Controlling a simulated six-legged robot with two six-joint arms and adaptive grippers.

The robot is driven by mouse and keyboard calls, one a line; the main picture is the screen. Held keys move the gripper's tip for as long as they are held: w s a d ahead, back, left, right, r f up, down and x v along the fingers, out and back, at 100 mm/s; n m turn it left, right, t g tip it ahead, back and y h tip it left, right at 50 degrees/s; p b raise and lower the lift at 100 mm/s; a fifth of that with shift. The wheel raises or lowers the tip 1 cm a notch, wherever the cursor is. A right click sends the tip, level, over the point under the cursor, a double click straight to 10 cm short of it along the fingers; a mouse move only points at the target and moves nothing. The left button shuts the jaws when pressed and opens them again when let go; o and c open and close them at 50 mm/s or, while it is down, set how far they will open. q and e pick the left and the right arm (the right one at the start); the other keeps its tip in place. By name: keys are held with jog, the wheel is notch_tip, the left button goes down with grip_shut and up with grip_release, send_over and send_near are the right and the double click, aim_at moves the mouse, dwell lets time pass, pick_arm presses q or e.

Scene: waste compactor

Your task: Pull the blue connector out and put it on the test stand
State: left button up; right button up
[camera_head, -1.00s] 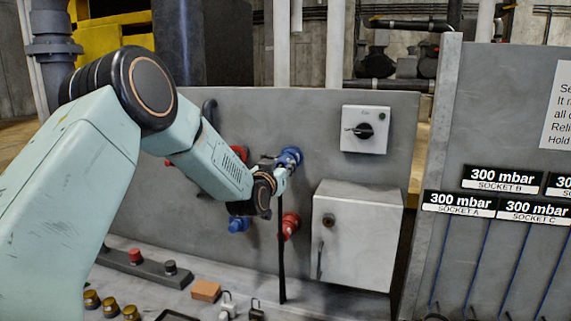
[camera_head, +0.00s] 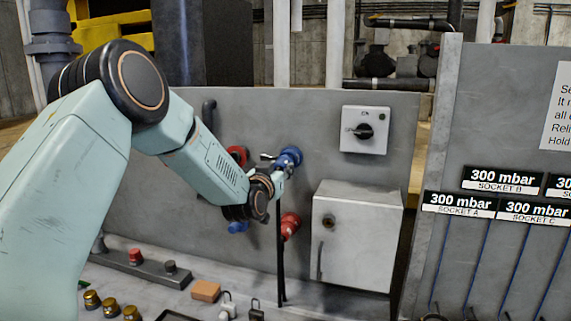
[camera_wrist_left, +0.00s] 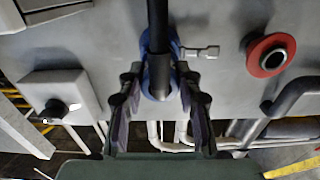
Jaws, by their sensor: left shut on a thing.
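The blue connector (camera_head: 289,157) is at the upper middle of the grey panel (camera_head: 330,105), and a black hose hangs down below it. My left gripper (camera_head: 279,180) is shut on it from the left and below. In the left wrist view the fingers (camera_wrist_left: 158,82) close on both sides of the connector's black hose end, with blue ring parts (camera_wrist_left: 173,48) around it. A small metal lever sticks out beside the ring. Whether the connector is still fully seated in its socket cannot be told. The test stand with its labelled sockets (camera_head: 470,190) stands at the right. My right gripper is not in view.
A red connector (camera_head: 290,225) and another blue one (camera_head: 238,226) sit lower on the panel. A grey box (camera_head: 355,240) and a rotary switch (camera_head: 365,130) are to the right. Small parts and an orange block (camera_head: 206,291) lie on the ledge below.

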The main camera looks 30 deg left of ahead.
pick_arm(q)
jog(key=shift+s, duration=0.15)
jog(key=shift+s+d+r, duration=0.15)
jog(key=shift+s+d, duration=0.05)
jog(key=shift+s, duration=0.5)
jog(key=shift+s+d+p, duration=0.1)
jog(key=shift+s+p, duration=0.2)
jog(key=shift+p, duration=0.1)
jog(key=shift+s, duration=0.1)
jog(key=shift+p+v, duration=0.35)
jog(key=shift+v, duration=0.6)
